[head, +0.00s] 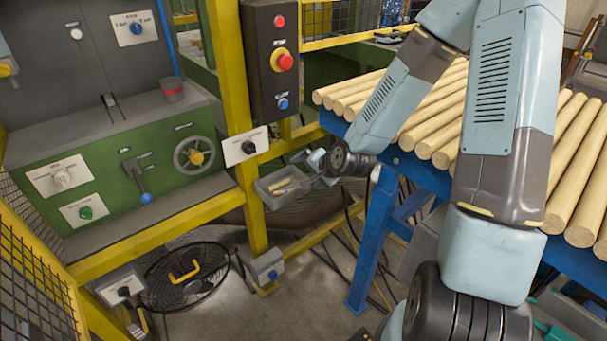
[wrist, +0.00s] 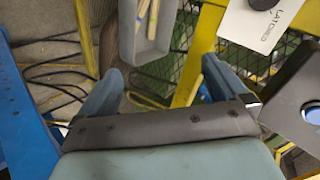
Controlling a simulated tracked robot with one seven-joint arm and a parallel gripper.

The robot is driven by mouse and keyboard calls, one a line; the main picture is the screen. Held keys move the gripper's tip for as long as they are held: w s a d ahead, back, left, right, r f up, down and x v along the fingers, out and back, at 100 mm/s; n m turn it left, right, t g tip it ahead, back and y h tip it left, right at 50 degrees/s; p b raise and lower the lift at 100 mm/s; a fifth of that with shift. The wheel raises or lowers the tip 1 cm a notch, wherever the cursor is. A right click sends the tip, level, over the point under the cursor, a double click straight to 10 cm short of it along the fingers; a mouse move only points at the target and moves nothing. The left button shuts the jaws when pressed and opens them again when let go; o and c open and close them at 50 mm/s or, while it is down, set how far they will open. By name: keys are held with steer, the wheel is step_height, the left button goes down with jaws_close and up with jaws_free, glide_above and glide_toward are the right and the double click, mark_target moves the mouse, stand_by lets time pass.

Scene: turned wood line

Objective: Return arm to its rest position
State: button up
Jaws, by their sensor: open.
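My arm reaches from the right of the head view over the wooden rods, and its end hangs between the blue table and the yellow frame. My gripper (head: 314,168) points left there, beside a grey bin (head: 275,200) holding a few pale wood pieces. In the wrist view my gripper (wrist: 160,84) has its two blue-grey fingers wide apart, with nothing between them. The grey bin (wrist: 128,38) lies beyond the fingertips in that view. I cannot tell how far the fingers are from the bin.
Several wooden rods (head: 440,112) lie on a blue table (head: 389,166) under my arm. A yellow post (head: 228,75) carries a black button box (head: 270,60). A white plate marked "LATCHED" (wrist: 258,22) is near the right finger. Cables and a black round guard (head: 186,275) are low down.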

steer(key=shift+s+d+r, duration=0.2)
steer(key=shift+s+r, duration=0.15)
steer(key=shift+s, duration=0.05)
steer(key=s+d+r+n+g+h, duration=0.1)
steer(key=s+d+r+n+h, duration=0.15)
steer(key=r, duration=0.35)
steer(key=s+d+r+n+h, duration=0.1)
steer(key=s+d+r, duration=0.25)
steer(key=r, duration=0.25)
steer(key=s+d+r+n+g+h, duration=0.1)
steer(key=s+d+r+n+h, duration=0.15)
steer(key=d+r, duration=0.2)
steer(key=s+d+r, duration=0.2)
steer(key=s+r, duration=0.4)
steer(key=s, duration=0.2)
steer(key=s+d+r+n, duration=0.1)
steer(key=s+d+r, duration=0.2)
steer(key=s+r, duration=0.4)
steer(key=shift+s+g+y, duration=0.4)
steer(key=shift+s, duration=0.8)
steer(key=shift+a, duration=0.1)
steer(key=shift+c, duration=0.4)
